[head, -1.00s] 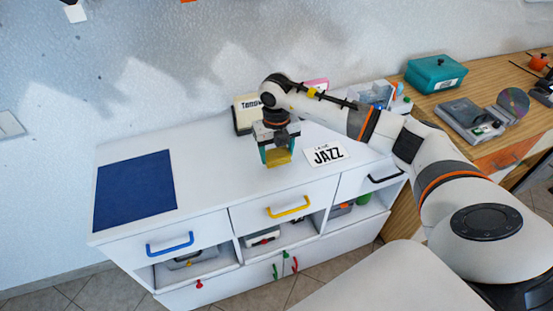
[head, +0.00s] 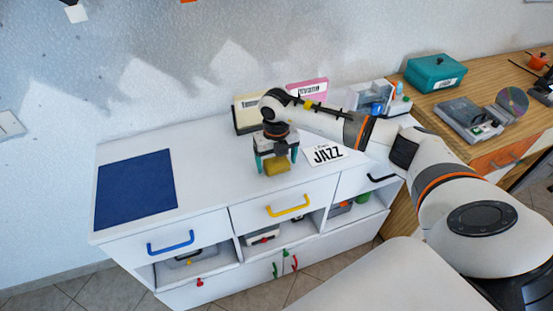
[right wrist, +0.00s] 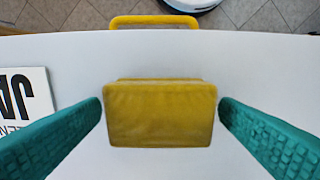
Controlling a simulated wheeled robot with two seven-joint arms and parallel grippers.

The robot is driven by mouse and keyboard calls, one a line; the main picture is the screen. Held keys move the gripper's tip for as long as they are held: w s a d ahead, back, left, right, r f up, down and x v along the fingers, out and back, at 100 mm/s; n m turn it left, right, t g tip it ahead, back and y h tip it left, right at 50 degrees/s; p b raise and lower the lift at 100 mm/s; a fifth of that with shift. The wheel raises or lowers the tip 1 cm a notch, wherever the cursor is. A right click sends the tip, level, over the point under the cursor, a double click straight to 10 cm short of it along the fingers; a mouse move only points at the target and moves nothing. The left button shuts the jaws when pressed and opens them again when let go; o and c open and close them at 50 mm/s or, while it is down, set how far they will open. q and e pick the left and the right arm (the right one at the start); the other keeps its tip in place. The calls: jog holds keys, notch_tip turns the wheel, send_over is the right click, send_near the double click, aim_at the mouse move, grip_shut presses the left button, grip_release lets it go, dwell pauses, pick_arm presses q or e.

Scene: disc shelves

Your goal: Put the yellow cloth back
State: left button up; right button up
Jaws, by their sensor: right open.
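The yellow cloth (head: 277,167) is a small folded block on the white counter top, behind the yellow-handled drawer. In the right wrist view the cloth (right wrist: 160,115) lies between the two teal fingers. My right gripper (head: 277,161) is above and around it. Its fingers are open, with a clear gap on each side of the cloth in the right wrist view (right wrist: 160,106). My left gripper is not in view.
A white JAZZ card (head: 325,155) lies right of the gripper. A cream box (head: 247,115) and a pink box (head: 308,91) stand behind. A dark blue mat (head: 136,190) lies at the left. The counter between mat and cloth is clear.

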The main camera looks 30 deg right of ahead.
aim_at(276, 161)
notch_tip(276, 161, up, 12)
jog(key=b, duration=0.2)
jog(key=shift+r, duration=0.1)
dwell(0.5)
